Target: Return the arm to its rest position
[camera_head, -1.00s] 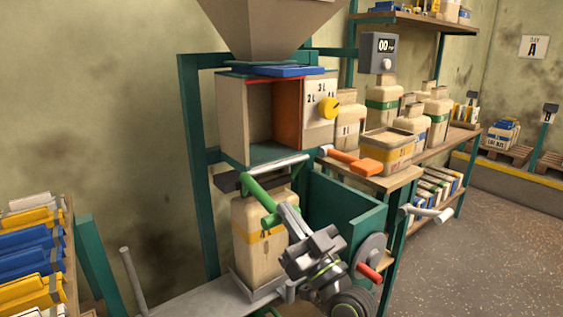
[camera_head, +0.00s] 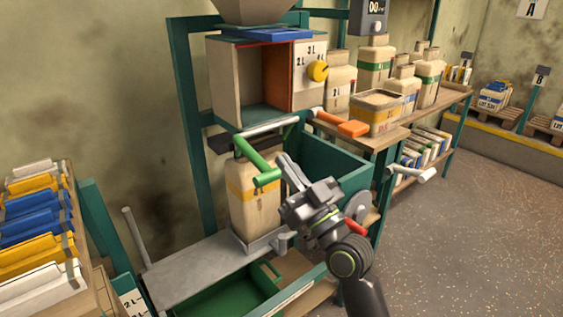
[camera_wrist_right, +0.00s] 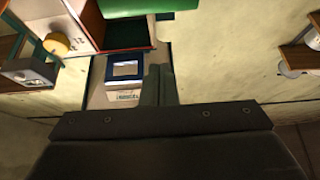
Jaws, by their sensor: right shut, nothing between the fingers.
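My right gripper (camera_head: 287,168) is in the middle of the head view, its arm coming up from the lower right. Its fingers are shut and empty, pointing up and left. They also show closed together in the right wrist view (camera_wrist_right: 158,85). In the head view the fingers appear just right of a green handle (camera_head: 257,163); I cannot tell the gap in depth. Behind is a tan sack with a yellow band (camera_head: 250,200), upright on a grey platform. My left gripper is not in view.
The green frame carries an open box (camera_head: 238,85) with a yellow knob (camera_head: 318,71). An orange-handled lever (camera_head: 350,128) and a green bin (camera_head: 335,170) are close to my right arm. A shelf of coloured packs (camera_head: 40,235) stands at left. Open floor (camera_head: 470,230) lies at right.

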